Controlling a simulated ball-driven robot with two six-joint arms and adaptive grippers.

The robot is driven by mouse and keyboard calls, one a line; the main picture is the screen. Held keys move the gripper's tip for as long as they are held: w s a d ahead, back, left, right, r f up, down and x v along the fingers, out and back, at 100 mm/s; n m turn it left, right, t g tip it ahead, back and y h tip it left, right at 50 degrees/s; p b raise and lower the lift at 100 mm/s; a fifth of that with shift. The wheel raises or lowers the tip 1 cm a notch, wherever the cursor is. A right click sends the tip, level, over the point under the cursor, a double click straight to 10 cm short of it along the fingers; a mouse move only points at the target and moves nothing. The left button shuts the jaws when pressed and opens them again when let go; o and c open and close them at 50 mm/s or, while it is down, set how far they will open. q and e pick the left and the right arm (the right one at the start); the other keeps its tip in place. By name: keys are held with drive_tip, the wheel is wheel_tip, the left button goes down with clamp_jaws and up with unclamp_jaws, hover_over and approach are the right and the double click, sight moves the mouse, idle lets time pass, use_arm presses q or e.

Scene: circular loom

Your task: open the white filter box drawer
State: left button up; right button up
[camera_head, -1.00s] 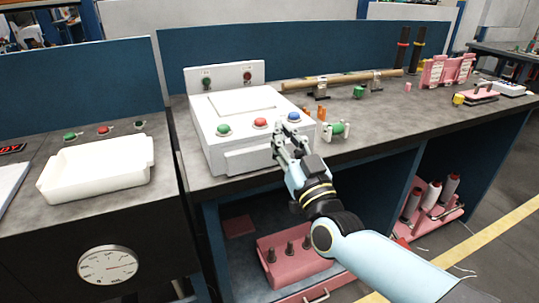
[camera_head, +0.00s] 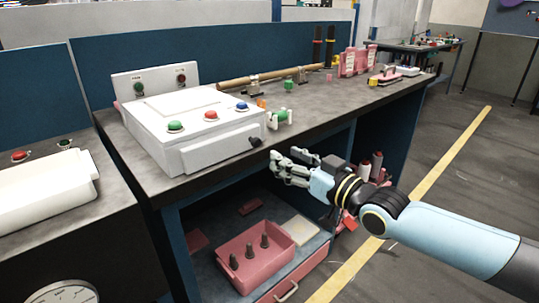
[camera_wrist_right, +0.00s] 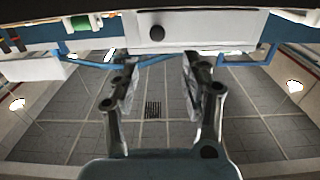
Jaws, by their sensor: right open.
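The white filter box (camera_head: 190,115) sits on the grey worktop, with green, red and blue buttons on top. Its white drawer front (camera_head: 215,151) faces me and looks closed. A dark round knob (camera_head: 254,141) is at the drawer's right end. A dark knob on a white face also shows in the right wrist view (camera_wrist_right: 156,33). My right gripper (camera_head: 284,160) is open and empty, just right of and below the knob, apart from it. In the wrist view its fingers (camera_wrist_right: 160,70) point toward the white face. My left gripper is out of view.
The worktop's front edge (camera_head: 290,133) runs beside my right gripper. A green spool (camera_head: 281,116) stands right of the box. Below are a pink tray (camera_head: 255,260) with dark pegs and an open shelf. Open floor (camera_head: 430,175) lies to the right.

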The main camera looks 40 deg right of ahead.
sight(258, 143)
drive_tip(key=w+b, duration=0.2)
drive_tip(key=w, duration=0.1)
drive_tip(key=w+b, duration=0.3)
drive_tip(key=w+f+b, duration=0.1)
drive_tip(key=w+b, duration=0.2)
drive_tip(key=shift+w+a, duration=0.2)
drive_tip(key=shift+w, duration=0.2)
drive_tip(key=shift+w+r+b, duration=0.15)
drive_tip(key=shift+w+b, duration=0.15)
drive_tip(key=shift+w, duration=0.1)
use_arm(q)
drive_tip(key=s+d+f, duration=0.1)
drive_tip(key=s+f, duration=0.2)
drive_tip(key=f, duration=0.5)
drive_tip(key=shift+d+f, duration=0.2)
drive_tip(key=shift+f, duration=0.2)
use_arm(e)
drive_tip(key=shift+r, duration=0.1)
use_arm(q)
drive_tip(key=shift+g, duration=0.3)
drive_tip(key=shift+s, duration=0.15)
use_arm(e)
clamp_jaws()
